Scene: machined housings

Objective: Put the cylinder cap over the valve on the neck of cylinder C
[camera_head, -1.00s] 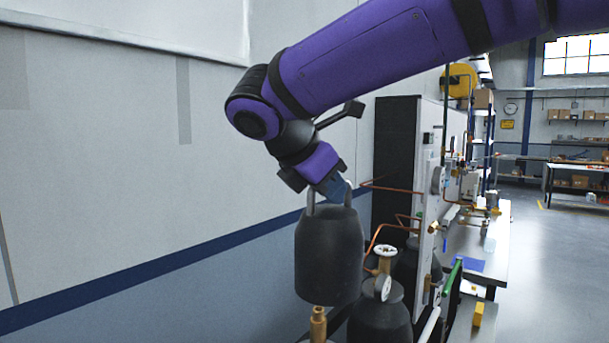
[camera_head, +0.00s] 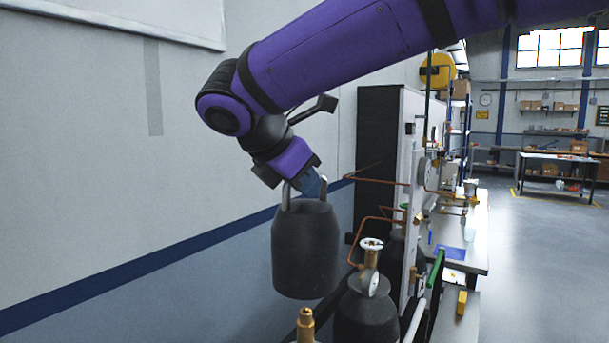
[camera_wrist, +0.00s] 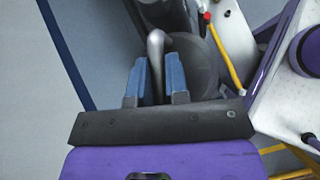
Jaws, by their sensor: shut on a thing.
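My gripper (camera_head: 309,184) is shut on the loop handle of the dark grey cylinder cap (camera_head: 305,250), which hangs upright below it. In the wrist view, the blue fingers of my gripper (camera_wrist: 157,80) close around the bent metal handle, and the cap (camera_wrist: 197,62) shows beyond. A brass valve (camera_head: 305,325) stands at the bottom edge, below the cap and apart from it; its cylinder is out of frame. A dark cylinder (camera_head: 366,318) with a brass valve and pale handwheel (camera_head: 371,244) stands to the right. I cannot read which cylinder is C.
Copper pipes (camera_head: 375,222) run from the panel (camera_head: 409,150) close to the right of the cap. A green-handled bar (camera_head: 436,268) and a workbench (camera_head: 480,240) stand farther right. The wall (camera_head: 110,150) is at left, with free space before it.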

